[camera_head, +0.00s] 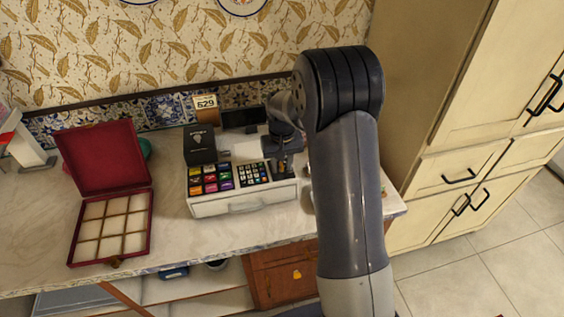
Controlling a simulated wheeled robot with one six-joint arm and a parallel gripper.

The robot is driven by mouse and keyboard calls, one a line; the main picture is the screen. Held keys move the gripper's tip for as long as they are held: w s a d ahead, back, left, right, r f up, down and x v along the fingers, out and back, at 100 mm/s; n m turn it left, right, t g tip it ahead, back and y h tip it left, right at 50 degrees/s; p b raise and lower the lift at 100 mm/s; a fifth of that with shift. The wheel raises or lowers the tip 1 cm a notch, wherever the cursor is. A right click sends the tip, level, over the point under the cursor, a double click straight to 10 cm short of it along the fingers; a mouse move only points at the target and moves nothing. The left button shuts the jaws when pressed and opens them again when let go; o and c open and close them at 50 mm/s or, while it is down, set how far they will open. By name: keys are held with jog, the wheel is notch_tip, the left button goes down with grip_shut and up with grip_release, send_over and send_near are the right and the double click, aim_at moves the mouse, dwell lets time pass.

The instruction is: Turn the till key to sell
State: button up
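The till (243,203) is a white cash register with coloured and dark keys, a black printer block (200,146) at its left and a drawer at its front. It stands on the marble counter. My gripper (283,170) is over the right part of the till, by the right end of its keypad. It points down, and whether it touches the till cannot be told. The till key cannot be made out; my gripper and arm cover that part. The gap between the fingers is too small to see.
An open red box (151,204) with pale compartments lies on the counter (172,222) left of the till. A sign reading 529 (206,103) stands behind the till. A cream cabinet (470,130) rises at the right. A wallpapered, tiled wall closes the back.

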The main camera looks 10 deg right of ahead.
jog(key=shift+c, duration=0.2)
grip_shut()
jog(key=shift+m, duration=0.3)
jog(key=m+b, duration=0.1)
jog(key=m, duration=0.2)
jog(key=shift+a+f+b, duration=0.1)
jog(key=shift+a+b, duration=0.05)
jog(key=shift+b, duration=0.25)
jog(key=m, duration=0.2)
jog(key=m+b, duration=0.1)
jog(key=m, duration=0.2)
jog(key=shift+w+a, duration=0.15)
dwell(0.4)
jog(key=shift+o, duration=0.2)
grip_release()
